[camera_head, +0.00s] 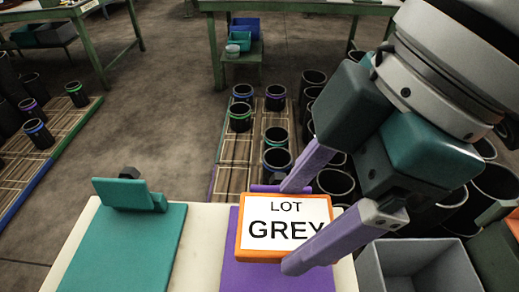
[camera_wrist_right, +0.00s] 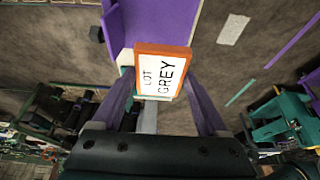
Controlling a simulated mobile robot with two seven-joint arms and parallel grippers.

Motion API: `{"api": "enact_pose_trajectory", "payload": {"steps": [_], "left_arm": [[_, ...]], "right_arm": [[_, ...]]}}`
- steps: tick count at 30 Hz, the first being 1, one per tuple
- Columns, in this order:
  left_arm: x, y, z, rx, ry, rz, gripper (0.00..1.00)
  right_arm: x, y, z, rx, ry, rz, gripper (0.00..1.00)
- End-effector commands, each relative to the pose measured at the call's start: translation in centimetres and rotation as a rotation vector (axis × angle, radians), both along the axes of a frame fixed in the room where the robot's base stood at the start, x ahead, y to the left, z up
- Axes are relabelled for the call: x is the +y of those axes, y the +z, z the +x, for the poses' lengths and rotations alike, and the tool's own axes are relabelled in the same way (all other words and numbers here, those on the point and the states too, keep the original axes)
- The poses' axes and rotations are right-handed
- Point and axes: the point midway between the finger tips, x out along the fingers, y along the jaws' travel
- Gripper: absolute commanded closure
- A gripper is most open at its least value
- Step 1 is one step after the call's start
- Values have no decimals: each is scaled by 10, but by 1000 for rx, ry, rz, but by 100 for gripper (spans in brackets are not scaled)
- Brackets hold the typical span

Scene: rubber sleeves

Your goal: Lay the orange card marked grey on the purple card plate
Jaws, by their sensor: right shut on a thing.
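The orange card (camera_head: 240,240) has a white label reading "LOT GREY" and faces up toward the head camera. My right gripper (camera_head: 290,227) is shut on its side edges, with one purple finger on each side. The card also shows between the fingers in the wrist view (camera_wrist_right: 162,70). The purple card plate (camera_head: 272,278) lies on the pale table, below and behind the card, which hides much of it. It shows beyond the card in the wrist view (camera_wrist_right: 150,22). I cannot tell whether card and plate touch. My left gripper is out of view.
A teal plate (camera_head: 130,245) with an upright teal back lies to the left on the pale table (camera_head: 205,250). A grey open bin (camera_head: 415,268) stands at the right. Several black sleeves with coloured bands stand on floor pallets beyond the table.

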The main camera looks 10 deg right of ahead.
Motion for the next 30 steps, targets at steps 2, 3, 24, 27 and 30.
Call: {"api": "enact_pose_trajectory", "payload": {"steps": [2, 3, 24, 27, 30], "left_arm": [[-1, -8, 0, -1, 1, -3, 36], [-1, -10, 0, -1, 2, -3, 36], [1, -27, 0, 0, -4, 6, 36], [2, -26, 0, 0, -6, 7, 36], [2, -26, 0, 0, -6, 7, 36]], "right_arm": [[0, -28, -2, 6, -2, -2, 79], [0, -40, -1, 7, -2, -2, 79], [0, -131, 0, -2, -1, -1, 79], [0, -131, 0, -2, -1, -1, 79], [0, -131, 0, -2, -1, -1, 79]]}}
